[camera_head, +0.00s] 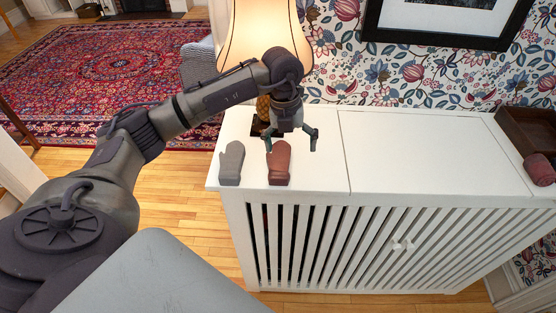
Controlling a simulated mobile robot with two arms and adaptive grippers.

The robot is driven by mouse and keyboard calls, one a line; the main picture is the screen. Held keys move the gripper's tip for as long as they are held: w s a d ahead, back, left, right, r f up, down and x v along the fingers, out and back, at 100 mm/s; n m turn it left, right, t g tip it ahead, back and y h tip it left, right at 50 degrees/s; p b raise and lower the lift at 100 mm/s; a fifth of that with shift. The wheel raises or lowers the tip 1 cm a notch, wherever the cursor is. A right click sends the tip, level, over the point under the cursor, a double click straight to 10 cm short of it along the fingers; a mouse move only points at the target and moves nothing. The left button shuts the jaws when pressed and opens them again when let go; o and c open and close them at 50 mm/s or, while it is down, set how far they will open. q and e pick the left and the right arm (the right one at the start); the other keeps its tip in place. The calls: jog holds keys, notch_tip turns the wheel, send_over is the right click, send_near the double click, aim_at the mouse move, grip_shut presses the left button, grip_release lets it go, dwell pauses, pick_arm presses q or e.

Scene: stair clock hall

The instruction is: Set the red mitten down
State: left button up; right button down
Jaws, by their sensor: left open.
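My left gripper (290,143) is open, pointing down above the far end of the red mitten. Its two fingers are spread to either side, and nothing shows held between them. I cannot tell whether a finger touches the mitten. My right gripper is not in view.
A lit lamp (262,32) stands behind my left gripper, partly hidden by it. A dark wooden tray (528,132) and a dark red rolled item (539,169) are at the right end. The middle of the cabinet top is clear. Its slatted front (400,245) faces me.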

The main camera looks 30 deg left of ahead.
aim_at(278, 157)
pick_arm(q)
jog(key=a, duration=0.1)
jog(key=a+y, duration=0.1)
jog(key=a, duration=0.1)
jog(key=shift+s+a+r+n, duration=0.15)
jog(key=shift+a+r+n, duration=0.05)
jog(key=shift+r+n, duration=0.2)
jog(key=f+p, duration=0.1)
jog(key=f, duration=0.2)
jog(key=f+p, duration=0.2)
jog(key=f, duration=0.2)
jog(key=shift+a, duration=0.2)
jog(key=shift+w+f, duration=0.2)
jog(key=shift+r, duration=0.1)
jog(key=c, duration=1.4)
